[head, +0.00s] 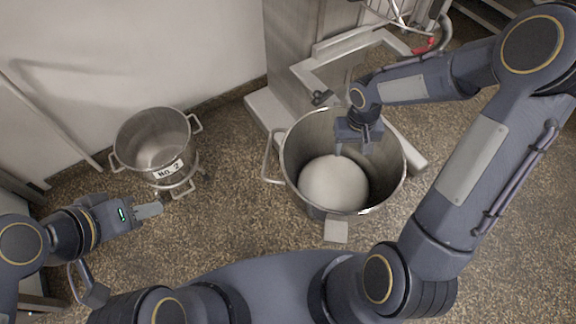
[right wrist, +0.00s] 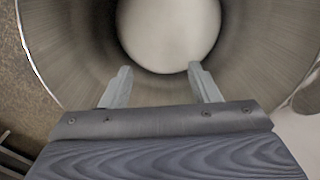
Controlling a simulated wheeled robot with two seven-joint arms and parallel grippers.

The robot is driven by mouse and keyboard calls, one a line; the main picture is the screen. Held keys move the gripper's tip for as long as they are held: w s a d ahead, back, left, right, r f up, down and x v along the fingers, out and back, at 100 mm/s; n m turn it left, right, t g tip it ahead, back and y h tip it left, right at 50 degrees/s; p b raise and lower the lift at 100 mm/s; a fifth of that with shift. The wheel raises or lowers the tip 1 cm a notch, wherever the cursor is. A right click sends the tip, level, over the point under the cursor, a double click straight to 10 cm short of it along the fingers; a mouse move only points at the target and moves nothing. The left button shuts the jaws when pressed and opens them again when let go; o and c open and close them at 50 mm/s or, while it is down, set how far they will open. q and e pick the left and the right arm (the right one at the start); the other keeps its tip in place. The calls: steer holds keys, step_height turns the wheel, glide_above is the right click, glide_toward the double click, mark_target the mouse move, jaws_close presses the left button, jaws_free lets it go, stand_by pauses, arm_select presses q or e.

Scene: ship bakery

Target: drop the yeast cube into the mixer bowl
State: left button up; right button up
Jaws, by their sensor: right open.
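The large metal mixer bowl (head: 292,165) stands on the floor at the centre of the head view, with a smooth white mass (head: 333,184) at its bottom. My right gripper (head: 353,151) is over the bowl's mouth, pointing down into it. In the right wrist view its two fingers (right wrist: 160,70) are apart with nothing between them, and the white mass (right wrist: 168,30) shows beyond. I cannot make out a yeast cube in either view. My left gripper (head: 150,210) is at the lower left, away from the bowl; its finger gap is not clear.
A smaller metal bowl labelled No. 2 (head: 153,140) stands on a wheeled base at the left. A pale block-like piece (head: 336,231) shows at the mixer bowl's front; I cannot tell what it is. The mixer's pale base (head: 268,110) lies behind. Speckled floor (head: 225,215) between the bowls is clear.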

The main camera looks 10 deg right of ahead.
step_height(320, 180, up, 8)
steer(key=p, duration=0.1)
steer(key=shift+f+p, duration=0.15)
steer(key=shift+p, duration=0.15)
stand_by(0.3)
steer(key=s+a+r+t+y, duration=0.25)
steer(key=s+r, duration=0.35)
steer(key=s, duration=0.3)
steer(key=s+a+r+t+y, duration=0.1)
steer(key=s+a+r+t, duration=0.15)
steer(key=s+r, duration=0.45)
step_height(320, 180, up, 11)
steer(key=s+p, duration=0.1)
steer(key=p, duration=1.1)
steer(key=shift+d+t, duration=0.3)
steer(key=shift+d, duration=0.1)
steer(key=shift+s+f, duration=0.1)
steer(key=shift+f, duration=0.05)
